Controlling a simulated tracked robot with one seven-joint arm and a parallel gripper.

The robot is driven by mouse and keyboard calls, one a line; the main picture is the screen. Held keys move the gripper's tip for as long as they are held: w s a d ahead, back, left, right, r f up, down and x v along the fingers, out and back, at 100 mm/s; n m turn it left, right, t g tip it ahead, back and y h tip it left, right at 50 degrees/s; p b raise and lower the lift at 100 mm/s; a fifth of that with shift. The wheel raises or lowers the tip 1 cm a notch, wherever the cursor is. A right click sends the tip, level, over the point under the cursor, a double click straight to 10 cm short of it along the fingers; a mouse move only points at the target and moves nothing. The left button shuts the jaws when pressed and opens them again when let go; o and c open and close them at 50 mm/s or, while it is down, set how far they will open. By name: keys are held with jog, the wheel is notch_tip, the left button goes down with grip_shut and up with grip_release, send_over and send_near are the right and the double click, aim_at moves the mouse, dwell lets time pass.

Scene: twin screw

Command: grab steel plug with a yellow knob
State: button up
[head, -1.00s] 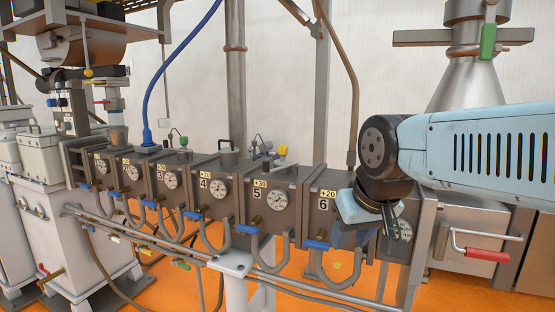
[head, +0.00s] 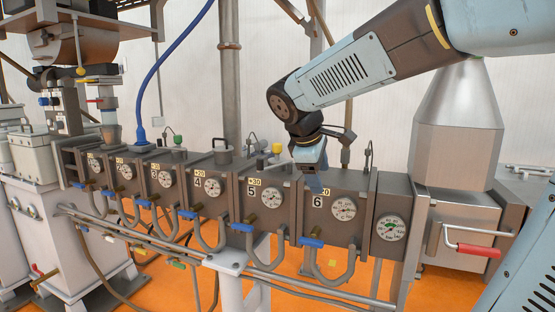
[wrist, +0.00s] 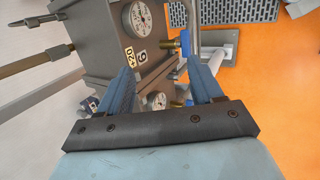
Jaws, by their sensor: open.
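The steel plug with a yellow knob (head: 277,149) stands on top of the barrel, around section 5, left of my gripper in the head view. Its lower part is hard to make out at this size. My gripper (head: 314,183) points down at the top front edge of section 6, right of the yellow knob. In the wrist view my gripper (wrist: 158,68) is open, with two blue fingers spread and nothing between them. The yellow knob does not show in the wrist view.
The barrel section marked 6 (head: 290,212) lies below my gripper, with a gauge (head: 343,208) on its front. A grey-lidded plug (head: 222,155) stands further left. A thin upright fitting (head: 368,158) and steel cone (head: 458,115) stand right. Blue-handled valves (head: 311,242) line the front.

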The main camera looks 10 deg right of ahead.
jog(key=w+a+r+n+h, duration=0.15)
jog(key=w+n, duration=0.25)
jog(key=w, duration=0.4)
jog(key=w+a+n+h, duration=0.3)
jog(key=w+n, duration=0.1)
jog(key=w, duration=0.3)
jog(key=n+t+h, duration=0.2)
jog(key=n+t, duration=0.1)
jog(key=n, duration=0.3)
send_near(280, 159)
jog(key=x, duration=0.3)
jog(key=r+x, duration=0.1)
jog(key=x, duration=0.6)
jog(key=shift+w+d+r, duration=0.15)
jog(key=shift+w+r, duration=0.05)
jog(key=shift+c, duration=0.2)
jog(key=shift+f, duration=0.1)
jog(key=c, duration=1.1)
